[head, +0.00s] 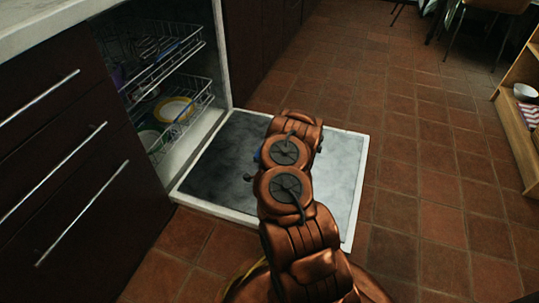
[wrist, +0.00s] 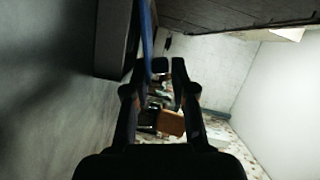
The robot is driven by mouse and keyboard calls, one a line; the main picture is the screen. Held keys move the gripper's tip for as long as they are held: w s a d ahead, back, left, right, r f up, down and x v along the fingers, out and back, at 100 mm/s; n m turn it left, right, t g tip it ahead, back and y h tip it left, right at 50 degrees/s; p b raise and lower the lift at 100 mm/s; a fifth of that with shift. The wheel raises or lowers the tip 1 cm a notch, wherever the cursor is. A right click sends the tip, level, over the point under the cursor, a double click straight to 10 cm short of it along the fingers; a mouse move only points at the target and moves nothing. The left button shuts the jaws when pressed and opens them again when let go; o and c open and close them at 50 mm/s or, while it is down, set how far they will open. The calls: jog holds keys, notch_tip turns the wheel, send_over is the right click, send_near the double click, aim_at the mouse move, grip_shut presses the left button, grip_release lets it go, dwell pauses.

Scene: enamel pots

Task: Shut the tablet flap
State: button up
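The dishwasher door (head: 215,160) lies folded down flat, its grey inner face up. The tablet flap (wrist: 147,40) looks like a thin blue strip beside a dark raised block (wrist: 115,45), which appears to be the dispenser on the door's inner face. A small blue bit of the flap (head: 258,153) shows in the head view beside my arm, which hides the rest. My gripper (wrist: 169,66) has its fingertips nearly together, with nothing seen between them. The left fingertip is close to the blue strip; I cannot tell whether they touch.
The dishwasher's racks (head: 180,115) hold dishes inside the open cabinet. Dark drawers with bar handles (head: 65,215) stand at the left. A wooden shelf (head: 518,135) stands at the far right. The tiled floor (head: 430,190) right of the door is clear.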

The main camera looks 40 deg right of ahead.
jog(key=shift+o, duration=1.1)
jog(key=shift+f, duration=0.1)
